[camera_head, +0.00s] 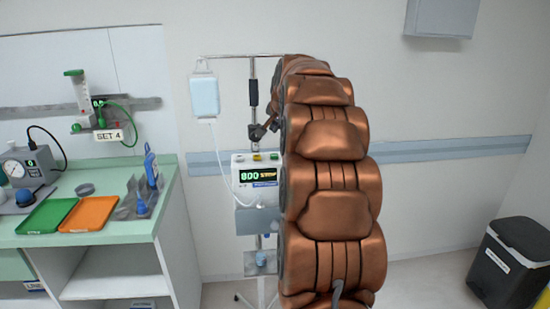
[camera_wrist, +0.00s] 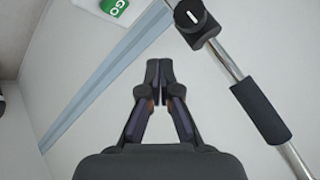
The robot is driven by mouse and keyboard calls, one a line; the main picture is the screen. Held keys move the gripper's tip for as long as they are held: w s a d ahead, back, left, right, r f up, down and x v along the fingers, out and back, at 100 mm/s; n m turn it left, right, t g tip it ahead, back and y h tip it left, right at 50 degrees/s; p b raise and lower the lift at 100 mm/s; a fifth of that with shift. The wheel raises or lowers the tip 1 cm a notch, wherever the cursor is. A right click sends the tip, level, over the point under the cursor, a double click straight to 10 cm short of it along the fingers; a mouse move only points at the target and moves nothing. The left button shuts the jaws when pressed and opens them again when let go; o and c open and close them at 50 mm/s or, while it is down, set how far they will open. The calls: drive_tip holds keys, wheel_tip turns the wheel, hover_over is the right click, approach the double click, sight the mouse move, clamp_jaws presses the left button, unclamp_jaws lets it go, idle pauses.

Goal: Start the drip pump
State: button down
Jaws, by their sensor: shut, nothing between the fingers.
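The drip pump (camera_head: 241,165) is a white box on the drip stand, and its display (camera_head: 258,175) reads 800 STOP in green. Small coloured buttons (camera_head: 256,157) sit along its top, partly hard to make out. My gripper (camera_head: 258,132) is just above the pump by the pole, mostly hidden behind my arm. In the wrist view my gripper (camera_wrist: 159,68) is shut with its fingertips together and empty. A green patch marked GO (camera_wrist: 115,7) on a white part shows at the top edge, apart from the fingertips. I cannot tell which part of the pump it is.
The stand's pole (camera_wrist: 222,60) with a black knob (camera_wrist: 190,15) and dark sleeve runs close to the right of my fingers. A drip bag (camera_head: 204,96) hangs left. A counter (camera_head: 90,240) with trays stands left; a bin (camera_head: 512,262) stands right.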

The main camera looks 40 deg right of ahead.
sight(275, 156)
drive_tip(key=shift+f+b, duration=1.2)
drive_tip(key=shift+f, duration=2.05)
drive_tip(key=shift+f, duration=0.2)
drive_tip(key=shift+f, duration=0.25)
drive_tip(key=shift+f+b, duration=0.4)
drive_tip(key=shift+f, duration=0.05)
drive_tip(key=shift+r+p, duration=0.3)
drive_tip(key=shift+r, duration=0.6)
drive_tip(key=shift+r+p, duration=0.95)
drive_tip(key=shift+r, duration=1.55)
